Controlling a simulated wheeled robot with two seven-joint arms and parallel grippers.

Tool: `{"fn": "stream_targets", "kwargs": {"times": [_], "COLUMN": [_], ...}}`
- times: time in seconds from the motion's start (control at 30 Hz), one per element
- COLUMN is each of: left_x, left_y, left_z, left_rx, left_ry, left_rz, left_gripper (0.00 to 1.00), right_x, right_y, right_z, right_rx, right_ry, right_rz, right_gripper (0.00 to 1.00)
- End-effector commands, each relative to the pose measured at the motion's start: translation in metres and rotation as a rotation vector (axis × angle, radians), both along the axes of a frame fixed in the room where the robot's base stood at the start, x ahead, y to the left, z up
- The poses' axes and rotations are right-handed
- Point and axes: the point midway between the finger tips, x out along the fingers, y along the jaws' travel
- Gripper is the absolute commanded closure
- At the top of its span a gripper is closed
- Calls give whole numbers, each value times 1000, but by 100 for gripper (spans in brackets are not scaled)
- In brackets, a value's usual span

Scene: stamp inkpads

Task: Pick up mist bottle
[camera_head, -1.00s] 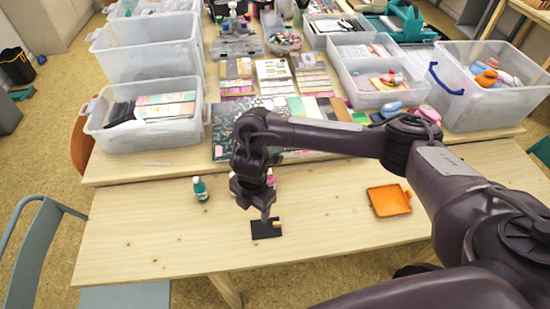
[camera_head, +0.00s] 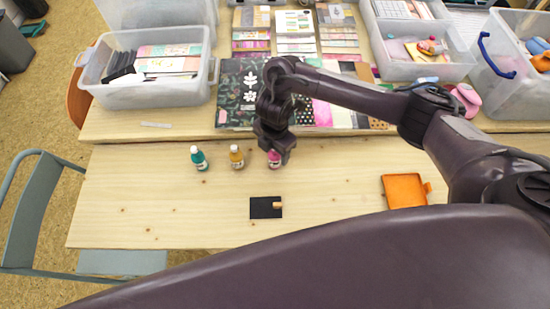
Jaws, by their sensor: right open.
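Three small bottles stand in a row on the wooden table: a teal bottle (camera_head: 199,158), an amber bottle (camera_head: 236,157) and a pink bottle (camera_head: 273,161). I cannot tell by label which one is the mist bottle. My right gripper (camera_head: 284,155) is open and points down at the pink bottle, very close to its upper right side. The gripper partly hides this bottle, and I cannot tell whether they touch. My left gripper is not in view.
An orange tray (camera_head: 404,190) is at the right. Patterned sheets (camera_head: 240,88) and clear bins (camera_head: 110,88) fill the back. The table's left part is clear.

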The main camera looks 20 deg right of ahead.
Motion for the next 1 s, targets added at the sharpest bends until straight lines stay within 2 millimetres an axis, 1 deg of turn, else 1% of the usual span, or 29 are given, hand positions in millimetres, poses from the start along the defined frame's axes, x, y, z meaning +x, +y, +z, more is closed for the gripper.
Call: {"fn": "stream_targets", "kwargs": {"times": [0.03,0.17,0.4,0.43,0.8,1.0], "left_x": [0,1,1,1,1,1], "left_y": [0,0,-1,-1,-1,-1], "left_z": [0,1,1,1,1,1], "left_rx": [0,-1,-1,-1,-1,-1], "left_ry": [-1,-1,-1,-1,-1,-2], "left_rz": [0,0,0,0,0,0], "left_gripper": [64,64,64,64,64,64], "right_x": [-1,0,0,0,0,0], "right_y": [0,0,0,0,0,0], "right_z": [-8,-20,-22,-22,-22,-22], "right_rx": [-1,0,0,0,0,0], "right_ry": [4,0,0,0,-1,-1], "right_rz": [-2,-1,0,0,0,0], "right_gripper": [40,40,40,42,90,90]}}
